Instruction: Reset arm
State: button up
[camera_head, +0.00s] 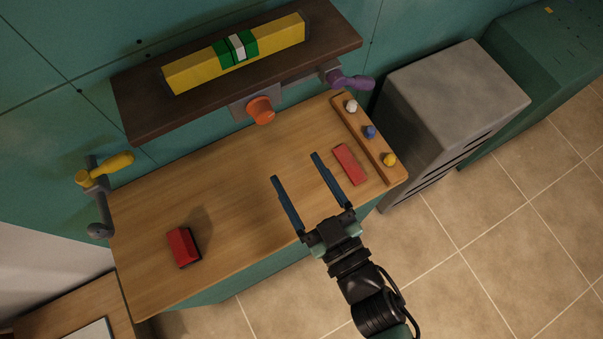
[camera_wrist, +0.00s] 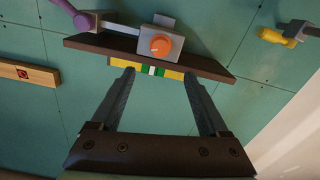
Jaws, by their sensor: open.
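My gripper (camera_head: 296,179) is open and empty, held above the right half of the wooden bench top in the head view. Its two long dark fingers stand well apart. It also shows in the wrist view (camera_wrist: 156,80), where the fingers point toward the green wall and the dark shelf. The fingers appear to touch nothing. My arm comes in from the lower right in the head view.
On the bench top (camera_head: 240,185) are a red block (camera_head: 183,247) and a flat red piece (camera_head: 350,164). A strip with white, blue and yellow knobs (camera_head: 389,159) lines its right end. Above are a shelf (camera_head: 140,115), orange knob (camera_head: 261,111), purple handle (camera_head: 352,81) and yellow handle (camera_head: 108,167). A grey cabinet (camera_head: 460,85) stands right.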

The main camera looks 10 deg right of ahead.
dwell(0.4)
jog(key=w+a+r+m+t+h, duration=0.25)
jog(key=w+r, duration=0.35)
jog(key=r, duration=0.6)
jog(key=w+a+r+m+t+h, duration=0.25)
jog(key=w+r, duration=0.45)
jog(key=r, duration=0.5)
jog(key=s+r+t, duration=0.2)
jog(key=s+r, duration=0.2)
jog(key=r, duration=1.1)
jog(key=s+d+r+t, duration=0.1)
jog(key=s+r+t, duration=0.2)
jog(key=r, duration=1.2)
jog(key=shift+s+h, duration=0.3)
jog(key=shift+s, duration=0.1)
jog(key=shift+f, duration=0.1)
